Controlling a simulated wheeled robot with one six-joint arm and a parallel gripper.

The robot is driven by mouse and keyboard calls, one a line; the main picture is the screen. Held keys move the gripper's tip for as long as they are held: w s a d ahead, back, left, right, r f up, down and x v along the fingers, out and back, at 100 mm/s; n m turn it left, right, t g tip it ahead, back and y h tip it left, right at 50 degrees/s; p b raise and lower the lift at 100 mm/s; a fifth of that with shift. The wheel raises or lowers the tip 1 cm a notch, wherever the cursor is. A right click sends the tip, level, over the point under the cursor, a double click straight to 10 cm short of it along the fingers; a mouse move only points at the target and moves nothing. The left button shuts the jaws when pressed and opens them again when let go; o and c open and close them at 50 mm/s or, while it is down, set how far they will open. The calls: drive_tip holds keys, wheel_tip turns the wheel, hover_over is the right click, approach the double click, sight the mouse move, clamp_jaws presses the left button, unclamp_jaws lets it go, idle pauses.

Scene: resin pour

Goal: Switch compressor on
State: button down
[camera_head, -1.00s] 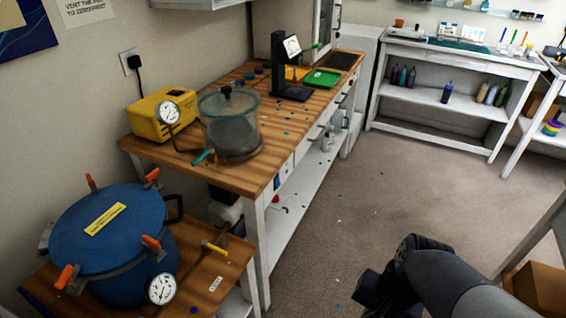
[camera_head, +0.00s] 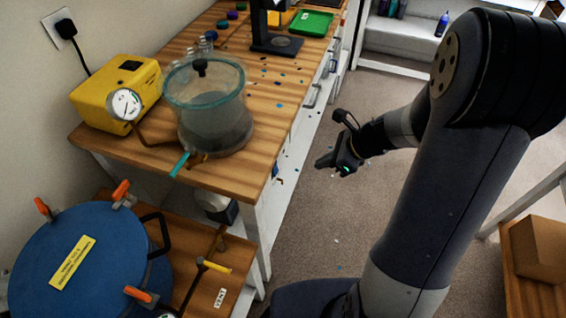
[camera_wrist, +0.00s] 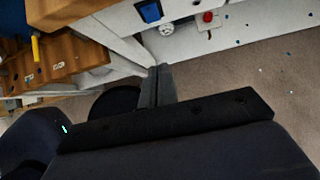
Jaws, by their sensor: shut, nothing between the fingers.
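A red round knob or button (camera_wrist: 208,17) shows on a small white plate at the top of the wrist view. It may be the compressor's switch, but I cannot tell. Under the wooden bench is a partly hidden white and dark machine (camera_head: 218,208), possibly the compressor. My gripper (camera_head: 328,160) is shut and empty, in the air over the aisle to the right of the bench. Its fingers (camera_wrist: 160,74) also show in the wrist view, below and apart from the red knob.
The wooden bench (camera_head: 262,135) carries a yellow pump box (camera_head: 115,95) with a gauge and a clear chamber (camera_head: 212,115). A blue pressure pot (camera_head: 75,265) stands on a lower table at front left. A cardboard box (camera_head: 540,248) is at right. The aisle floor is mostly clear.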

sight(276, 169)
drive_tip(key=a+r+x, duration=0.1)
drive_tip(key=a+x, duration=0.1)
drive_tip(key=x, duration=1.1)
drive_tip(key=shift+w+r+b, duration=0.35)
drive_tip(key=shift+r+b, duration=0.05)
drive_tip(key=shift+b, duration=0.05)
drive_tip(key=shift+a+f, duration=0.15)
